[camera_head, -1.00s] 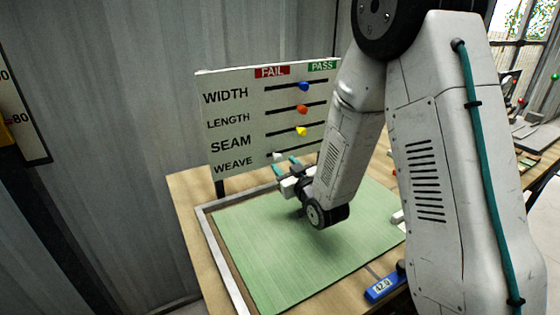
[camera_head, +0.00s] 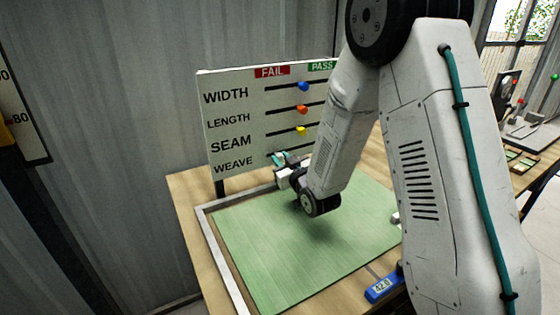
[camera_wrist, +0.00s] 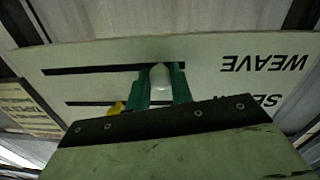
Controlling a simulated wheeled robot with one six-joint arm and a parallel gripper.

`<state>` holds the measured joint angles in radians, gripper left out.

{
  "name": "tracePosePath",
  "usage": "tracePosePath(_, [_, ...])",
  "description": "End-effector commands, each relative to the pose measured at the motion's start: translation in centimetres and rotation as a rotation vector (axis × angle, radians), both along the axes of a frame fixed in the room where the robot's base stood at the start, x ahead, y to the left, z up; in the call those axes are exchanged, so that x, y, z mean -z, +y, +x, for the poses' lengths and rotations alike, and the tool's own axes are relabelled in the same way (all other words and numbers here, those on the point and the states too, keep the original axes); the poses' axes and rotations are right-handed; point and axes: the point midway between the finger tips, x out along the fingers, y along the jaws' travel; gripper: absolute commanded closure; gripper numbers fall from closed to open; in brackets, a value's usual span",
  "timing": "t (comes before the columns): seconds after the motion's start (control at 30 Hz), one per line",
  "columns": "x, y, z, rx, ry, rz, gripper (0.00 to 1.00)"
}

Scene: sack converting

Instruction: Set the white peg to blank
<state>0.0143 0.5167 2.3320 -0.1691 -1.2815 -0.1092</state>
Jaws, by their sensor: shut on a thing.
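The white peg (camera_wrist: 160,77) sits in the WEAVE slot (camera_wrist: 90,69) of the white board (camera_head: 232,128). My gripper (camera_wrist: 160,88) is shut on it, with one green finger on each side. In the upside-down wrist view the peg is right of the slot's middle, towards the WEAVE label and the FAIL side. In the head view my gripper (camera_head: 283,158) is at the slot's left part and hides the peg. The red FAIL header (camera_head: 272,71) is at the board's top left of the green PASS header (camera_head: 322,66).
A blue peg (camera_head: 303,86), an orange peg (camera_head: 302,109) and a yellow peg (camera_head: 301,130) sit in the slots above. A green mat (camera_head: 285,265) lies in front of the board, with a blue gauge (camera_head: 384,284) at its front right. The mat is mostly clear.

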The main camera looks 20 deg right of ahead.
Motion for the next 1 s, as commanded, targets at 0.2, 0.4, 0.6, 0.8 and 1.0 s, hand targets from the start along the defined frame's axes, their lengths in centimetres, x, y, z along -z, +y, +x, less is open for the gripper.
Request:
tracePosePath(0.2, [0.0,-5.0,1.0,0.008,-0.001,0.000,1.00])
tracePosePath(0.4, [0.0,-7.5,1.5,0.003,0.000,0.000,1.00])
tracePosePath(0.6, [0.0,-7.7,1.5,0.002,0.000,0.000,1.00])
tracePosePath(0.8, [0.0,-7.6,1.5,0.002,0.000,0.000,0.56])
tracePosePath(1.0, [0.0,-7.6,1.5,0.002,0.000,0.000,0.55])
